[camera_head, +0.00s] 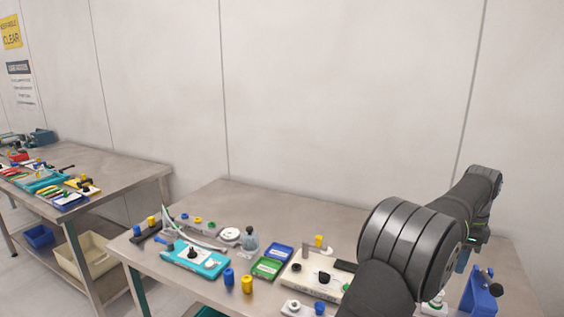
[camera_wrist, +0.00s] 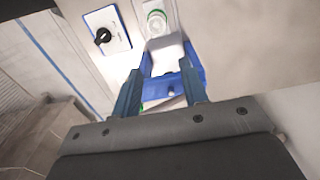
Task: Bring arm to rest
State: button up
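My arm (camera_head: 410,245) reaches across the right side of the near bench in the head view, its dark links in front of part of the bench. My gripper (camera_wrist: 161,70) shows in the wrist view as two blue fingers set apart, with nothing visibly held between them. In the head view the gripper is mostly hidden behind the arm. Beyond the fingers in the wrist view is a blue-sided holder (camera_wrist: 194,62) with a pale inside; whether the fingers touch it I cannot tell.
The near bench (camera_head: 250,195) carries a teal tray (camera_head: 212,268), a green tray (camera_head: 267,267), a cream unit (camera_head: 300,281) and a blue stand (camera_head: 478,295) at the right. A second bench (camera_head: 125,165) stands at left. The wall is behind; the air above the bench is clear.

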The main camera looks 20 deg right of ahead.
jog(key=shift+a+r+n+g+h, duration=0.1)
jog(key=shift+a+r+n+h, duration=0.25)
jog(key=shift+n, duration=0.85)
jog(key=shift+a+r+n+g+h, duration=0.15)
jog(key=shift+a+r+n, duration=0.3)
jog(key=shift+n, duration=0.75)
jog(key=shift+a+r+n+g+h, duration=0.1)
jog(key=shift+a+r+n+h, duration=0.25)
jog(key=shift+n, duration=0.85)
jog(key=shift+s, duration=0.1)
jog(key=f+m, duration=0.2)
jog(key=f, duration=0.1)
jog(key=d+f+m+y, duration=0.1)
jog(key=f+m, duration=0.1)
jog(key=f, duration=0.2)
jog(key=d+f+m, duration=0.1)
jog(key=f+m, duration=0.2)
jog(key=shift+d+f+y, duration=0.15)
jog(key=shift+f+y, duration=0.1)
jog(key=shift+y, duration=0.1)
